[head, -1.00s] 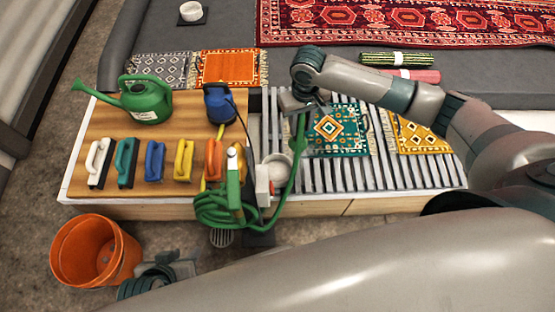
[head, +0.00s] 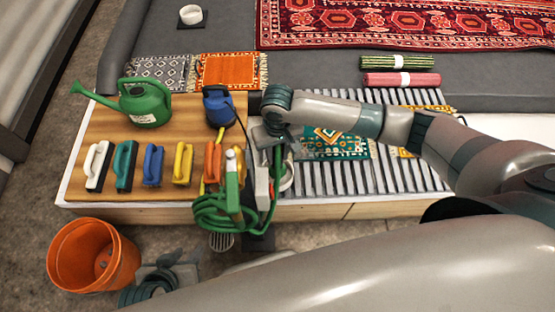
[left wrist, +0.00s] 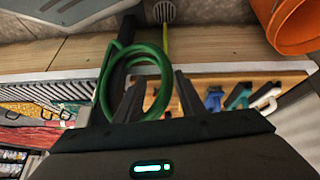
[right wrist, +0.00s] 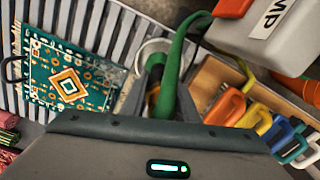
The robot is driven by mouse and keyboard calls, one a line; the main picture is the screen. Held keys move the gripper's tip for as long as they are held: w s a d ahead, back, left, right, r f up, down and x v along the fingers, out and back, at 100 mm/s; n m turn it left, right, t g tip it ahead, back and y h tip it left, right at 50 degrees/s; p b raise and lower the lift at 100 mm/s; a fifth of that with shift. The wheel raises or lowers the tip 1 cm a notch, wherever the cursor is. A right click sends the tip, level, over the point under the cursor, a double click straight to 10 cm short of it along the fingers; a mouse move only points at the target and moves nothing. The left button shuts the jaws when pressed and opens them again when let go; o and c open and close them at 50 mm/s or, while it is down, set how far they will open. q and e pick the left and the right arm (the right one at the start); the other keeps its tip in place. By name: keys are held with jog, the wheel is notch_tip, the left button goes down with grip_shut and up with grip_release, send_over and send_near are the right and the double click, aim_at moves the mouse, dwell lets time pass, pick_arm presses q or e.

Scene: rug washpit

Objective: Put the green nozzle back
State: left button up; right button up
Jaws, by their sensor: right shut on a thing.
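My right gripper (head: 272,138) is shut on the green nozzle (right wrist: 168,92), above the seam between the wooden board and the slatted rack. The green hose (head: 277,170) runs from it down to a coil at the front edge. A pale ring-shaped holder (head: 286,178) is below the gripper, partly hidden; it also shows beyond the fingers in the right wrist view (right wrist: 150,48). The nozzle's tip is mostly hidden by the fingers. My left gripper (head: 172,262) is low in front of the bench, fingers apart and empty in the left wrist view (left wrist: 158,95).
A grey box with a red part (right wrist: 262,30) stands beside the holder. Several colored brushes (head: 153,163), a green watering can (head: 146,105) and a blue container (head: 218,107) are on the board. A teal patterned rug (head: 340,148) lies on the rack. An orange bucket (head: 75,260) is on the floor.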

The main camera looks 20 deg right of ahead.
aim_at(278, 161)
notch_tip(278, 161, down, 3)
jog(key=shift+f+b, duration=0.1)
jog(key=shift+b, duration=0.35)
jog(key=shift+f, duration=0.25)
pick_arm(q)
jog(key=shift+w+d+t+h, duration=0.1)
jog(key=shift+d+t+h, duration=0.2)
jog(key=shift+d, duration=0.45)
jog(key=shift+a+r, duration=0.15)
pick_arm(e)
jog(key=shift+f, duration=0.15)
jog(key=o, duration=1.1)
jog(key=shift+c, duration=0.2)
pick_arm(q)
jog(key=shift+w+a, duration=0.1)
jog(key=shift+w, duration=0.4)
